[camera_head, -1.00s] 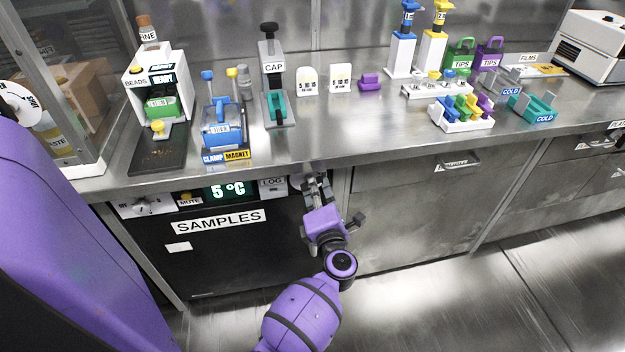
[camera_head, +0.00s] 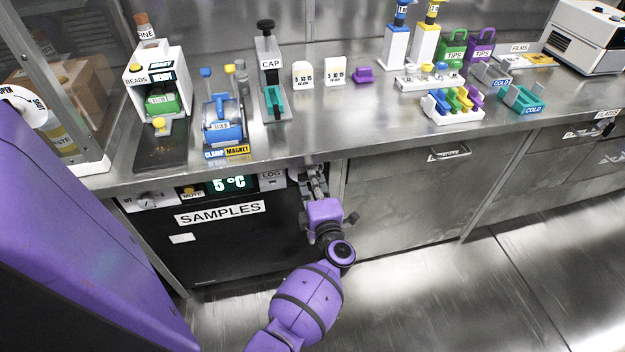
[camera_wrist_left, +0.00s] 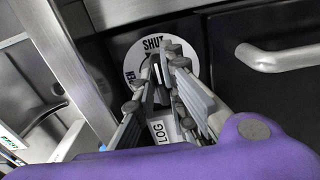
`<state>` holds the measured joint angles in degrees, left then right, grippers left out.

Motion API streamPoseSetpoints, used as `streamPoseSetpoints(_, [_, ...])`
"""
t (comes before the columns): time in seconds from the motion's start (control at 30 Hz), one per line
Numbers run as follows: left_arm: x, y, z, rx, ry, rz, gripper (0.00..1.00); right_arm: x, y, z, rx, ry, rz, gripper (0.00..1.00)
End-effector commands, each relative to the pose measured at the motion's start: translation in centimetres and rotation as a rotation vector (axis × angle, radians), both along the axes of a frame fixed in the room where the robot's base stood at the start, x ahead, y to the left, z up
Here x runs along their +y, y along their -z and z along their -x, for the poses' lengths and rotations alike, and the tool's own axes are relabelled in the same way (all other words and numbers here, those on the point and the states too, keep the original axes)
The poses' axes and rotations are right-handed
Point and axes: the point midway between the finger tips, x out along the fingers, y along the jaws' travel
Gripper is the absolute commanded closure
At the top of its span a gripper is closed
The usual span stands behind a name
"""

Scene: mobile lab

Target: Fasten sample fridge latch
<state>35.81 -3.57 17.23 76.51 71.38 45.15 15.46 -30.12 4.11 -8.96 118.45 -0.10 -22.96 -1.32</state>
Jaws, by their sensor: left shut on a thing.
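The black sample fridge (camera_head: 235,245) sits under the bench, with a SAMPLES label and a 5 °C display. Its latch is at the top right of the front, with a round white plate (camera_head: 294,174) partly behind my gripper. In the left wrist view the plate (camera_wrist_left: 150,43) reads SHUT at one side, with another word partly hidden. My left gripper (camera_head: 315,182) is at this latch. In the wrist view its fingers (camera_wrist_left: 163,80) are shut on the latch handle in front of the plate; the fingers hide most of the handle. My right gripper is not in view.
The steel bench edge (camera_head: 400,148) runs just above the gripper. Lab devices and racks stand on the bench. The floor in front is clear.

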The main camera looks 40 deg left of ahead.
Motion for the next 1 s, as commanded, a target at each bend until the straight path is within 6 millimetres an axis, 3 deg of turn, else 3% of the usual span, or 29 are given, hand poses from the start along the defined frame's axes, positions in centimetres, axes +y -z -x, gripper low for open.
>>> streamPoseSetpoints(0.2, [-0.1,0.0,0.0,0.002,0.002,-0.002,1.0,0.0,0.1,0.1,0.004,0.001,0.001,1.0])
streamPoseSetpoints(0.23, [-0.1,0.0,0.0,0.002,0.002,-0.002,0.87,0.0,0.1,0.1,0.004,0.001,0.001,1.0])
streamPoseSetpoints(0.37, [0.0,0.0,0.0,0.002,0.002,-0.001,0.7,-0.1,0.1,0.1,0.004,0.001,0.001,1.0])
streamPoseSetpoints(0.73, [-0.4,0.0,0.3,0.001,0.001,0.0,0.7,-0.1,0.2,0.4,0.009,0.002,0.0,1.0])
streamPoseSetpoints(1.0, [-4.0,0.1,3.4,0.003,0.0,0.003,0.7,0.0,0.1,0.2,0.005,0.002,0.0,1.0])
